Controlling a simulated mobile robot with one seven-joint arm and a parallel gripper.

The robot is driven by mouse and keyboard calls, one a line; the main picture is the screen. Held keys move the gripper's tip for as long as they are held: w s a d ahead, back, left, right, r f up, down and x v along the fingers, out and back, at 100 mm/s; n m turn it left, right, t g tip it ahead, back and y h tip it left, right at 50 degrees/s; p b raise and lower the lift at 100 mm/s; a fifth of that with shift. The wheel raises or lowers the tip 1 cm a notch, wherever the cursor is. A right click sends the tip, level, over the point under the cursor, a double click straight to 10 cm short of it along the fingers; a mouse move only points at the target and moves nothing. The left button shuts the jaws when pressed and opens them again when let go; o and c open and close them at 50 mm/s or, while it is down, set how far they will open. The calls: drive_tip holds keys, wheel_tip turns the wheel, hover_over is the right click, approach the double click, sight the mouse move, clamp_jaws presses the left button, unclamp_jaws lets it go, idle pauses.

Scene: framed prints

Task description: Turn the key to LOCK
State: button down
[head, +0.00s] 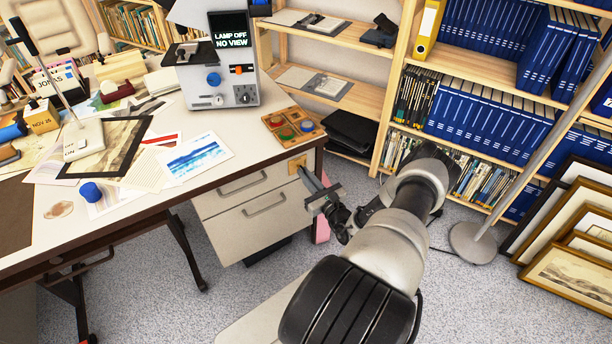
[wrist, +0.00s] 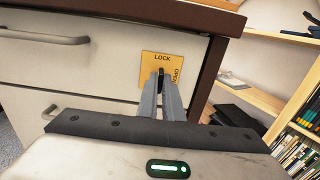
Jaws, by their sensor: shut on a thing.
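The yellow lock plate (wrist: 154,66) is on the drawer front, near the desk's right corner. It reads LOCK at the top and OPEN along its right side. It also shows in the head view (head: 297,165). My gripper (wrist: 161,83) is shut on the key, with its fingertips right in front of the plate. Only a small dark part of the key (wrist: 161,72) shows between the fingertips; it looks about upright, below the word LOCK. The rest is hidden by the fingers. In the head view my gripper (head: 312,183) reaches the cabinet from the right.
The desk's top edge (wrist: 190,16) overhangs the lock. Drawer handles (wrist: 45,36) lie to the left. Wooden shelves with books (head: 480,105) stand at the right. A lamp pole (head: 530,140) and framed prints (head: 570,275) stand right of my arm. Grey carpet (head: 230,270) is open below.

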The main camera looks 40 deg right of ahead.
drive_tip(key=c, duration=1.9)
unclamp_jaws()
drive_tip(key=s, duration=0.5)
drive_tip(key=s+a+p, duration=0.1)
drive_tip(key=s, duration=0.5)
drive_tip(key=s+a, duration=0.1)
drive_tip(key=s, duration=0.5)
drive_tip(key=shift+s+p, duration=0.15)
drive_tip(key=shift+p, duration=0.25)
